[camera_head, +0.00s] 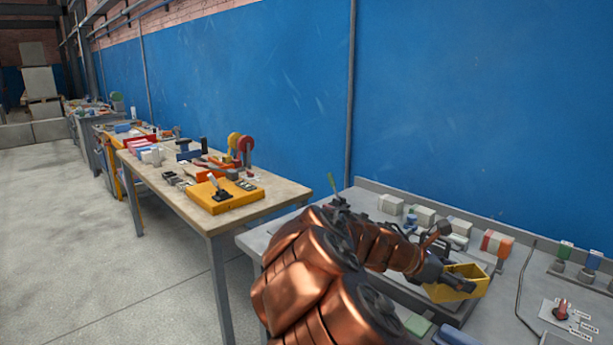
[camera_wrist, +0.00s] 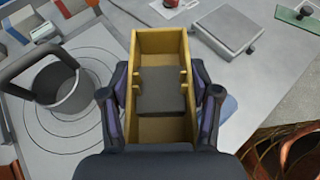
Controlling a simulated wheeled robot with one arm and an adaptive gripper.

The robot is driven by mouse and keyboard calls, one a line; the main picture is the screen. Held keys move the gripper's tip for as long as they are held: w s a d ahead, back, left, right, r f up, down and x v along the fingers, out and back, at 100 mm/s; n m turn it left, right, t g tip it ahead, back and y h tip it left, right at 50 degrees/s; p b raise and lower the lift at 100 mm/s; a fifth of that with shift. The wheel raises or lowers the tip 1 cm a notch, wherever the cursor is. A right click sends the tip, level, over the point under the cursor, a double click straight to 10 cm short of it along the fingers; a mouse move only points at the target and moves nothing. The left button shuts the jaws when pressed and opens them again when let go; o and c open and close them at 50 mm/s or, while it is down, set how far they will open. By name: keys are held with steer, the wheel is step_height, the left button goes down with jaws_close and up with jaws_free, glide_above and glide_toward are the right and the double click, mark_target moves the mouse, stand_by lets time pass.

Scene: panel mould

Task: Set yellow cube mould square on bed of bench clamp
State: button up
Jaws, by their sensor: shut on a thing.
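The yellow cube mould (camera_head: 463,284) is a long open-topped box in my gripper (camera_head: 436,279), over the grey bench at the lower right of the head view. In the wrist view, the mould (camera_wrist: 158,42) fills the middle, with a dark grey piece (camera_wrist: 163,92) across its centre. My gripper (camera_wrist: 160,98) has one finger against each long side and is shut on it. The mould's underside is hidden, so I cannot tell whether it touches anything below. I cannot clearly make out the bench clamp or its bed.
A round ringed plate (camera_wrist: 50,135) bearing a dark handled vessel (camera_wrist: 62,90) lies left of the mould in the wrist view. A square grey plate (camera_wrist: 226,31) lies upper right. Several blocks (camera_head: 495,243) line the bench's back. A wooden table (camera_head: 270,190) stands left.

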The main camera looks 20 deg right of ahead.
steer(key=w+a+r+n+t+y+p, duration=0.25)
steer(key=w+a+n+t, duration=0.8)
steer(key=w+a, duration=0.6)
steer(key=w+a+r+n+t+y+p, duration=0.1)
steer(key=w+a+n+t+y, duration=0.1)
steer(key=a, duration=0.6)
steer(key=w+a+r+n+t+y+p, duration=0.1)
steer(key=w+a+n+y, duration=0.3)
steer(key=a, duration=0.5)
steer(key=shift+w+n+t, duration=0.15)
steer(key=shift+n+t, duration=0.3)
steer(key=shift+t, duration=0.4)
